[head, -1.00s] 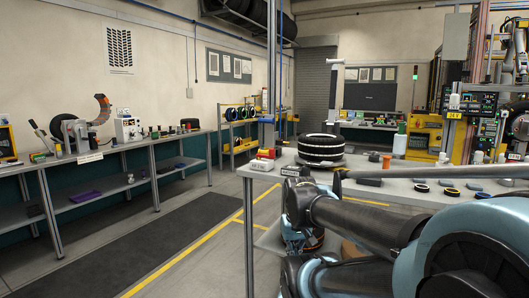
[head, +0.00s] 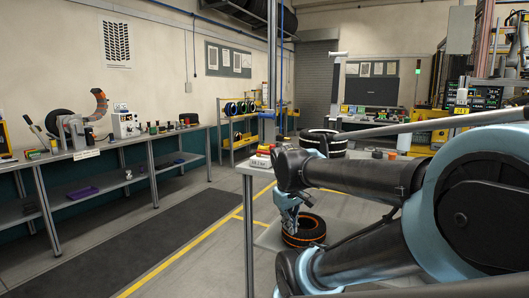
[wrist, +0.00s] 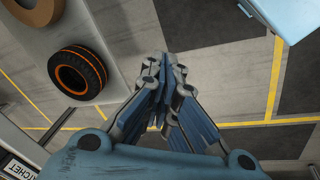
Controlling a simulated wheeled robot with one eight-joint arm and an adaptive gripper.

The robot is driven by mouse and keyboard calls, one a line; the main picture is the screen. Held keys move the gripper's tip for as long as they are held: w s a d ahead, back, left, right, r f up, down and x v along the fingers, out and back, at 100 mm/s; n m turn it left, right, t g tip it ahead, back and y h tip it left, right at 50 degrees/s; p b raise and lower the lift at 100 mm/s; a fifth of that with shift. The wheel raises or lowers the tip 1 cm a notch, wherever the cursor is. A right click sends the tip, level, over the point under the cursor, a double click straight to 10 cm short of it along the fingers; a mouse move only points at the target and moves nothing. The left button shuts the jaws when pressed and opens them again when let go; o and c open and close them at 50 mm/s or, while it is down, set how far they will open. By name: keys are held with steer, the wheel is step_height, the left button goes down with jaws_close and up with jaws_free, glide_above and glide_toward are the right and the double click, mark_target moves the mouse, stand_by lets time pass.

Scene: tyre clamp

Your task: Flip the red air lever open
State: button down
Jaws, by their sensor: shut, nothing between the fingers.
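A small red part (head: 260,162) shows at the left end of the workbench, above a labelled block (head: 260,171). It is too small to tell whether it is the air lever or how it is set. A black tyre (head: 326,139) lies on the bench behind my arm. My gripper (head: 291,229) hangs below the bench top, to the right of and lower than the red part. In the wrist view my gripper (wrist: 163,62) is shut and empty, with its fingertips together over the floor. The red part is not seen there.
A tyre with an orange ring (head: 304,231) lies on a low shelf by my gripper; it also shows in the wrist view (wrist: 78,72). A metal post (head: 271,85) rises at the bench's left end. Floor to the left is clear, up to a side bench (head: 110,146).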

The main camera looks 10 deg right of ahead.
steer(key=w+a+r+n+t+h, duration=0.1)
steer(key=w+a+r+n+h, duration=0.15)
steer(key=w+r+n, duration=1.1)
steer(key=w+a+r+n+t+h, duration=0.1)
steer(key=w+a+r+n, duration=0.3)
steer(key=w, duration=0.5)
steer(key=w+a+r+n+t+h, duration=0.1)
steer(key=w+a+r+n+h, duration=0.1)
steer(key=w, duration=0.8)
step_height(320, 180, up, 3)
steer(key=shift+a+r+n, duration=0.2)
steer(key=shift+a+n, duration=0.65)
steer(key=shift+a, duration=0.4)
steer(key=w+d+f, duration=0.7)
steer(key=d, duration=0.1)
steer(key=shift+d, duration=0.3)
steer(key=shift+d, duration=0.1)
